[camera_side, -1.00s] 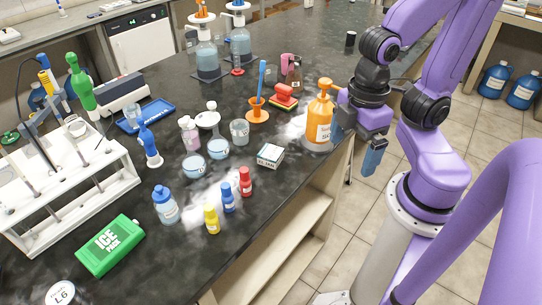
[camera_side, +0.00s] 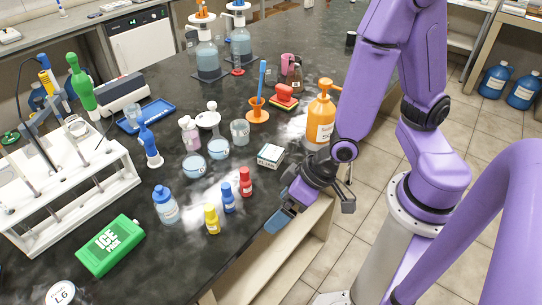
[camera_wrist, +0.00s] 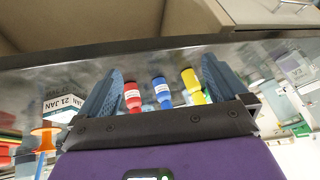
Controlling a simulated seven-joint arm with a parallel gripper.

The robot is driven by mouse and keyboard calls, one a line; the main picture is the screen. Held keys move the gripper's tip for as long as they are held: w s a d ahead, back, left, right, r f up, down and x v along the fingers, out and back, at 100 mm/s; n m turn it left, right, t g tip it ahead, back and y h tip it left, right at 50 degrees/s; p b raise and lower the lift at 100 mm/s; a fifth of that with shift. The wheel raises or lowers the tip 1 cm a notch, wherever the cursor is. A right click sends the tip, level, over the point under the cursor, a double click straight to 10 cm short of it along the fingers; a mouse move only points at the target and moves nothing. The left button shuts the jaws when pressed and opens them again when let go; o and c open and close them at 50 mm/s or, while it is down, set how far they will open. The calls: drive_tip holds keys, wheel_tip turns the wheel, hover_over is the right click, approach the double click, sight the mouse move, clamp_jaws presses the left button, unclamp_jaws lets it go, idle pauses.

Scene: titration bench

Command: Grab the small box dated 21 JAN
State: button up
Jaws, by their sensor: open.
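The small box (camera_side: 270,155) is white with a teal edge and sits on the dark benchtop near its front edge. In the wrist view the box (camera_wrist: 62,107) reads "21 JAN" and lies at the left, outside my left finger. My gripper (camera_side: 310,206) is at the bench's front edge, in front of the box and to its right. In the wrist view my gripper's fingers (camera_wrist: 160,85) are spread wide with nothing held between them. Small red, blue and yellow bottles show beyond the gap.
The red (camera_side: 245,181), blue (camera_side: 228,197) and yellow (camera_side: 211,218) bottles stand left of the box and my gripper. An orange pump bottle (camera_side: 320,117) stands behind the box to its right. Glass beakers (camera_side: 239,131) stand behind the box to its left.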

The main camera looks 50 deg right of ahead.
sight(279, 158)
drive_tip(key=w+d+f+m+t, duration=0.1)
drive_tip(key=w+d+f+t+h, duration=0.1)
drive_tip(key=w+d, duration=0.1)
drive_tip(key=w+d+f+m+t+h, duration=0.1)
drive_tip(key=d+t, duration=0.1)
drive_tip(key=shift+w+m, duration=0.3)
drive_tip(key=shift+w, duration=0.1)
drive_tip(key=w+d+m+t+h, duration=0.1)
drive_tip(key=d, duration=0.2)
drive_tip(key=d+t+h, duration=0.1)
drive_tip(key=d+t, duration=0.1)
drive_tip(key=d, duration=0.1)
drive_tip(key=w+d+m+t+h, duration=0.1)
drive_tip(key=d+h, duration=0.1)
drive_tip(key=d, duration=0.1)
drive_tip(key=shift+w+d+r+m+t, duration=0.1)
drive_tip(key=shift+w+r+m+t, duration=0.2)
drive_tip(key=shift+w+r, duration=0.1)
drive_tip(key=shift+x, duration=1)
drive_tip(key=shift+x, duration=2.7)
drive_tip(key=c, duration=0.9)
